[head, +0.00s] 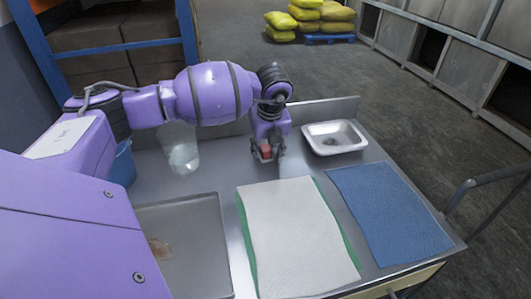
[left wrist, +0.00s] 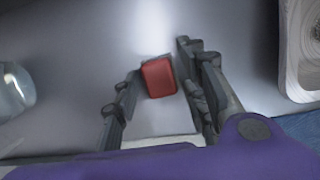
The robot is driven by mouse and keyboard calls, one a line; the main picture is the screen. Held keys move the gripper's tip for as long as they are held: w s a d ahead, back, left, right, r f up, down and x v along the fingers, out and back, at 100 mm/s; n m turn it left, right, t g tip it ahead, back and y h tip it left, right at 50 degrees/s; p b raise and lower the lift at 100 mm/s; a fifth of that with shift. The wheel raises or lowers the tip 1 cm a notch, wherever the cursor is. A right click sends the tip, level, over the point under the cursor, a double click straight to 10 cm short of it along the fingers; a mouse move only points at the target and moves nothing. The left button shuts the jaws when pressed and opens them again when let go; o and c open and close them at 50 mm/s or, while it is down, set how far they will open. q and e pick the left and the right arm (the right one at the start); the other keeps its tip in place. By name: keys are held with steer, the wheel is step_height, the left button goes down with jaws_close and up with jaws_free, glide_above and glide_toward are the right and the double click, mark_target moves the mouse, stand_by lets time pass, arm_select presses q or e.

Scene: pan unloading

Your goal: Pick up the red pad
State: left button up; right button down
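The red pad (left wrist: 158,77) is a small rounded block. In the left wrist view it lies between the two fingers of my left gripper (left wrist: 160,88). I cannot tell the exact height of the fingertips above the table. My right gripper is in neither view.
A blue bin (head: 122,167) stands at the left.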

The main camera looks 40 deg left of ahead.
arm_select(q)
steer(key=c, duration=0.7)
steer(key=shift+r, duration=0.15)
steer(key=shift+w+r, duration=0.1)
steer(key=shift+r, duration=0.5)
steer(key=s+d+r, duration=0.6)
steer(key=s+r, duration=0.5)
steer(key=s, duration=0.1)
steer(key=shift+s+r+b, duration=0.3)
steer(key=shift+s+b, duration=0.1)
